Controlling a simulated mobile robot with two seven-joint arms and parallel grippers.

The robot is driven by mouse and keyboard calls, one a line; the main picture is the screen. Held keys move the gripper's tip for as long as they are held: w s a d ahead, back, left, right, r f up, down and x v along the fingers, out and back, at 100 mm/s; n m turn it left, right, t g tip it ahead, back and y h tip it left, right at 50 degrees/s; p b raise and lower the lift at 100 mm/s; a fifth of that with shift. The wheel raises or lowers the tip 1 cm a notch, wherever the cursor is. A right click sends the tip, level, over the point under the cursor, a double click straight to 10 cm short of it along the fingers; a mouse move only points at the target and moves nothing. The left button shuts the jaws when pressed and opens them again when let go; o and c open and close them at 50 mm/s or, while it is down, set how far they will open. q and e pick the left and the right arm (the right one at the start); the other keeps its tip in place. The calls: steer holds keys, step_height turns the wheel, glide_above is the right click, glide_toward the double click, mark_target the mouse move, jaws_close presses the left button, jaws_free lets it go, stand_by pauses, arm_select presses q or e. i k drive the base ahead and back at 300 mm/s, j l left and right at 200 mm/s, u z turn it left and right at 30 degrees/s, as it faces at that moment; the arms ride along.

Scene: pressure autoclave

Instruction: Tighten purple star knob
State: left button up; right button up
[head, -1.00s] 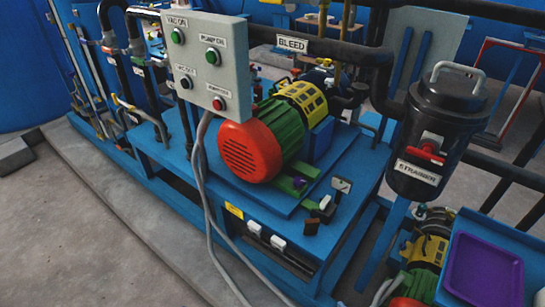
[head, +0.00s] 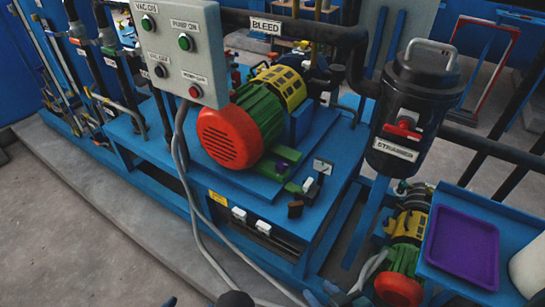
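A small purple knob (head: 281,167) sits on the green bracket beside the red, green and yellow pump motor (head: 242,128), on the blue skid's top. It is small in the head view, and I cannot make out its star shape or how tight it is. Dark and blue parts that look like my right gripper (head: 333,296) just show at the bottom edge, well below and apart from the knob. They are mostly cut off, so their opening is unclear.
A grey control box (head: 180,50) stands over the skid at left, with grey cables hanging down in front. A black strainer (head: 408,110) stands at right. A purple tray (head: 461,246) lies on a blue table at lower right. Bare floor shows at lower left.

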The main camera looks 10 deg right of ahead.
mark_target(281, 165)
steer(key=i+j, duration=0.15)
steer(key=j, duration=0.15)
steer(key=i+j, duration=0.15)
steer(key=j, duration=0.15)
steer(key=i+j+z, duration=0.1)
steer(key=j, duration=0.2)
steer(key=i+j+z, duration=0.15)
steer(key=z, duration=2)
